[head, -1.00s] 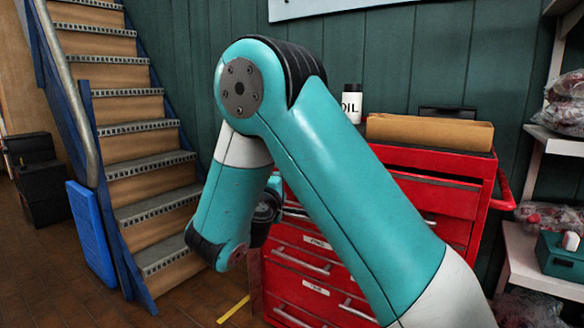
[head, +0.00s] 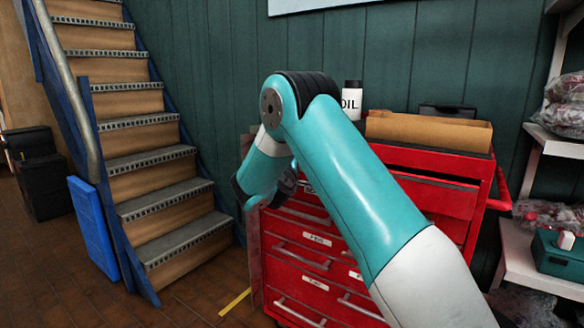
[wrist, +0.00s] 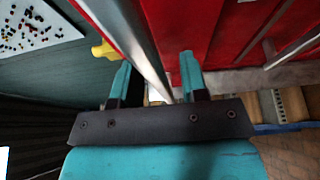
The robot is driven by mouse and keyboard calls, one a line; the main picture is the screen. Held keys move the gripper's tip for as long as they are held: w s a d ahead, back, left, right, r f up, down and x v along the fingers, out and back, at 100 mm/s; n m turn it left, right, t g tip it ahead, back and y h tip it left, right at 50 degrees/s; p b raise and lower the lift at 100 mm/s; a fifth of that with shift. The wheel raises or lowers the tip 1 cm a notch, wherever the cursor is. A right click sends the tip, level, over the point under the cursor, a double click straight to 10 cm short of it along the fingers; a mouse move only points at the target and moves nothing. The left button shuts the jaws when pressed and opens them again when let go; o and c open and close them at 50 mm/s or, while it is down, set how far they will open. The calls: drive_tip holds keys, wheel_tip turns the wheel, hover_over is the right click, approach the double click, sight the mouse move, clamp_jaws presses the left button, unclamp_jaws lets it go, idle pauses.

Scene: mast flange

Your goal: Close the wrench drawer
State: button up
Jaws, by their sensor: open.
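The red tool chest (head: 290,252) stands against the wall, its drawers fitted with silver handles and white labels too small to read. An upper drawer (head: 436,196) seems to stand out a little from the front, with a dark gap along its top. My arm hides part of the chest and my fingertips in the head view. In the wrist view my gripper (wrist: 156,76) is open, with two teal fingers apart. A long silver bar (wrist: 142,45), which looks like a drawer handle, runs between them beside a red front. I cannot tell whether the fingers touch it.
A brown box (head: 428,130) and an oil bottle (head: 352,100) stand on top of the chest. Stairs (head: 165,200) rise at the left, with a blue panel (head: 93,235) beside them. Shelves (head: 540,250) stand close on the right. Some floor is free between stairs and chest.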

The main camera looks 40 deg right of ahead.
drive_tip(key=shift+c, duration=0.4)
clamp_jaws()
drive_tip(key=shift+w+d+r+p, duration=0.1)
drive_tip(key=shift+w+d+p, duration=0.15)
drive_tip(key=shift+d+p, duration=0.55)
drive_tip(key=shift+w+d+p, duration=0.25)
drive_tip(key=shift+d, duration=1)
drive_tip(key=shift+o, duration=0.4)
unclamp_jaws()
drive_tip(key=shift+d, duration=0.15)
